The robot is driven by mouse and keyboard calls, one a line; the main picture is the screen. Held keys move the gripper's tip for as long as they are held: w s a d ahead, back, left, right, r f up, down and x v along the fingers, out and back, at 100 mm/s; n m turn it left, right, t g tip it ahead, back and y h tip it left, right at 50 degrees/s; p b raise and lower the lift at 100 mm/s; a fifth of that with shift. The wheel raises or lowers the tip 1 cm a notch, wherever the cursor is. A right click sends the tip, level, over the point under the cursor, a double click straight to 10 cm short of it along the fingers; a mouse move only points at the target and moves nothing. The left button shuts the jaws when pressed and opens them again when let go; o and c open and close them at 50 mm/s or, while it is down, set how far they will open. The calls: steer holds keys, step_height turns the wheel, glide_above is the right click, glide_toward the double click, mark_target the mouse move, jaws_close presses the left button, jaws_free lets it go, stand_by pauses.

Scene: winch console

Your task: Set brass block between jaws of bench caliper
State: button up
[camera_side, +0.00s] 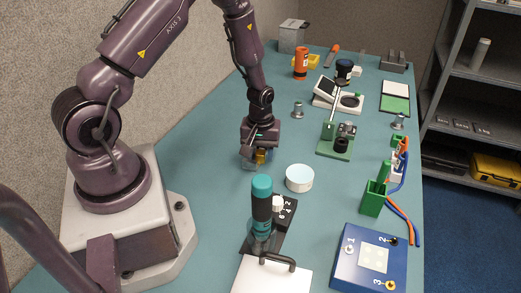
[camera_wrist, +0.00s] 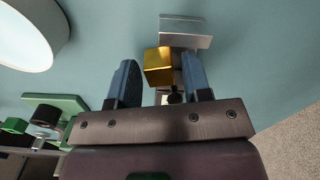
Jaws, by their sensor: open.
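The brass block (camera_wrist: 159,66) is a small gold cube between my gripper's two blue-grey fingers, closer to the left finger in the wrist view. In the side view the brass block (camera_side: 261,156) shows low under my gripper (camera_side: 257,161), near the table. A silver, step-shaped metal piece (camera_wrist: 186,40), which looks like part of the bench caliper, stands right at the block. A dark round knob shows just below the block. I cannot tell whether the block sits between the caliper's jaws.
A white round container (camera_side: 299,178) stands close to the right of my gripper. A teal-topped tool (camera_side: 261,208) on a black base stands nearer the camera. A green-based fixture (camera_side: 335,144) stands to the right. The table left of my gripper is clear.

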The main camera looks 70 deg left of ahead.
steer(key=c, duration=0.8)
steer(key=shift+w+a+r, duration=0.1)
steer(key=shift+w+r, duration=0.05)
steer(key=shift+r, duration=3.85)
steer(key=shift+s, duration=0.2)
steer(key=shift+s+a+f+m, duration=0.1)
steer(key=shift+s+f+m, duration=0.25)
steer(key=shift+f, duration=0.95)
steer(key=shift+s+a+f+m, duration=0.15)
steer(key=shift+f+m, duration=0.45)
steer(key=shift+f, duration=0.65)
steer(key=shift+s+f+m, duration=0.25)
steer(key=shift+f+m, duration=0.2)
steer(key=shift+f, duration=0.85)
